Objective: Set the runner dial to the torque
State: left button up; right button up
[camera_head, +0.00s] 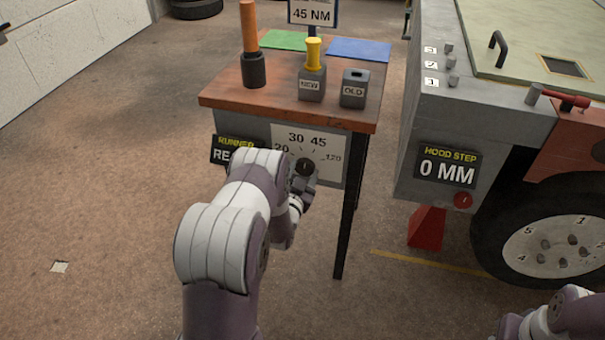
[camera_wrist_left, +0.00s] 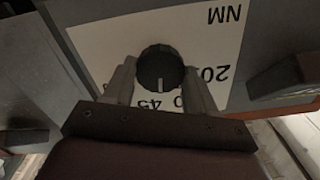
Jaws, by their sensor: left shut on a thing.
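The black runner dial (camera_head: 305,166) sits on a white scale plate (camera_head: 335,172) on the bench's front, marked 20, 30, 45 and 120. My left gripper (camera_head: 302,180) is at the dial. In the left wrist view, its fingers (camera_wrist_left: 161,85) are shut on the dial (camera_wrist_left: 160,62), one on each side. That view is upside down; the dial's white pointer line faces the 30 and 45 marks, and I cannot tell exactly which. A sign (camera_head: 312,13) above the bench reads 45 NM. The RUNNER display (camera_head: 232,150) is partly hidden by my left arm. My right gripper is out of view.
On the wooden bench (camera_head: 225,96) stand an orange-handled tool (camera_head: 251,50), a NEW block (camera_head: 311,84) with a yellow piece, and an OLD block (camera_head: 354,88). Green and blue mats lie behind. A vehicle (camera_head: 415,130) with a wheel and HOOD STEP display (camera_head: 446,168) stands at right.

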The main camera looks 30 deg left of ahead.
pick_arm(q)
jog(key=shift+f+m, duration=0.1)
jog(key=shift+m, duration=1.1)
jog(key=o, duration=1.1)
jog(key=shift+c, duration=0.2)
jog(key=shift+s, duration=0.1)
jog(key=p+v, duration=0.1)
jog(key=v, duration=1.1)
jog(key=shift+s+p, duration=0.35)
